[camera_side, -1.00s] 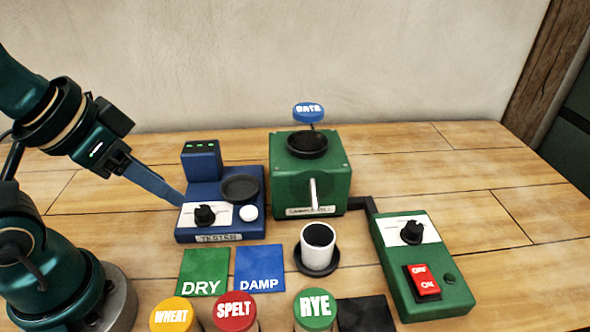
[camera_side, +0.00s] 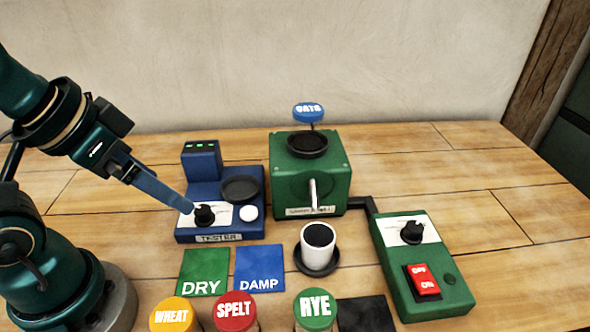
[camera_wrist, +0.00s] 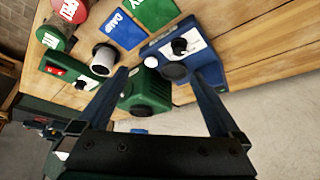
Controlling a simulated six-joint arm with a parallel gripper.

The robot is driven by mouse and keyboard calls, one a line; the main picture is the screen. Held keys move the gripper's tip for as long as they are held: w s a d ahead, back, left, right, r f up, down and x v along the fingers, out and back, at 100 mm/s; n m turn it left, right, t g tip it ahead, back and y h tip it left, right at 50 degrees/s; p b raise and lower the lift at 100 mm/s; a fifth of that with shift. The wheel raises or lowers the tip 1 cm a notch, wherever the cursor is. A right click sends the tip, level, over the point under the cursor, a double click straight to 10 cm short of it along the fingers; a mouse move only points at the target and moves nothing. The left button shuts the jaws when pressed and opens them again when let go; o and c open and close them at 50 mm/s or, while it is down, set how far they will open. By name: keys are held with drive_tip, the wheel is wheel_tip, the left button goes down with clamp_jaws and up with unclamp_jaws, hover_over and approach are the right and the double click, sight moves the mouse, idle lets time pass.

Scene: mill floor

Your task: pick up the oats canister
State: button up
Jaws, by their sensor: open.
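A blue oval top lettered OATS (camera_side: 309,112) shows above the back of the green mill in the side view. A thin dark stem shows under it; I cannot tell whether a canister body stands hidden behind the mill. My gripper (camera_side: 190,208) is at the left, over the front of the blue tester, well apart from the oats top. In the wrist view my gripper (camera_wrist: 158,72) has its two fingers spread, with nothing held between them.
The green mill (camera_side: 338,180) stands between the front of the table and the oats top. The blue tester (camera_side: 222,172) is left of it. A white cup (camera_side: 318,240), a switch box (camera_side: 448,272) and wheat (camera_side: 172,315), spelt (camera_side: 235,311) and rye (camera_side: 315,308) canisters stand forward. The right back is clear.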

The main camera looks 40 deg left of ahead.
drive_tip(key=w+r, duration=0.5)
drive_tip(key=r, duration=0.2)
drive_tip(key=n, duration=0.2)
approach(306, 110)
drive_tip(key=shift+m+g, duration=0.4)
drive_tip(key=shift+g, duration=0.1)
drive_tip(key=x, duration=0.6)
drive_tip(key=shift+w+f, duration=0.2)
drive_tip(key=shift+w, duration=0.35)
drive_tip(key=shift+x, duration=2.55)
